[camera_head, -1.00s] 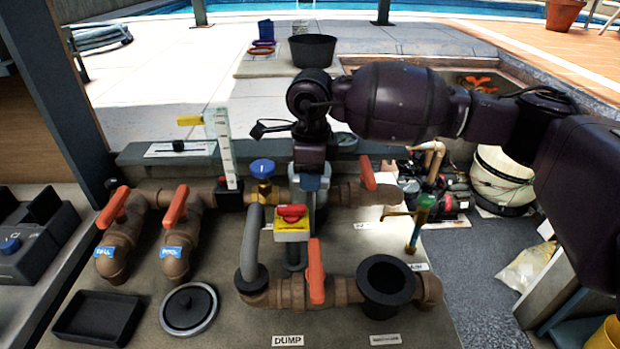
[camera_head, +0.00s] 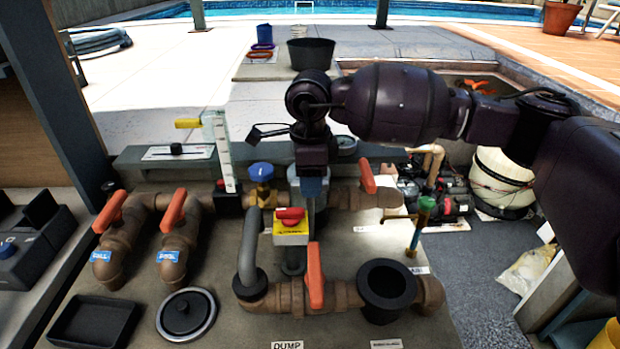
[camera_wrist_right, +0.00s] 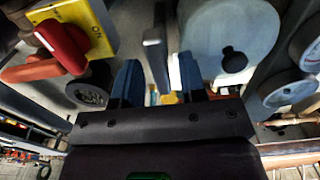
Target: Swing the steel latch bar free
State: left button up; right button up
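My right gripper (camera_head: 312,190) points down just behind the yellow box with a red rotary switch (camera_head: 291,226). In the right wrist view its two blue fingers (camera_wrist_right: 160,85) are spread apart. A narrow grey metal bar (camera_wrist_right: 154,50), which looks like the steel latch bar, stands in the gap between them, with space showing on both sides. I cannot tell whether either finger touches it. In the head view the gripper and the box hide the bar. My left gripper is in neither view.
Brown pipes with orange handles (camera_head: 315,275) spread over the bench around the box. A grey hose bend (camera_head: 249,250) stands close at its left, a black open cup (camera_head: 387,288) at front right. A blue-knobbed valve (camera_head: 262,173) is left of the gripper.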

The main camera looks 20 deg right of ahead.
jog(key=shift+r, duration=0.1)
jog(key=shift+r, duration=5.3)
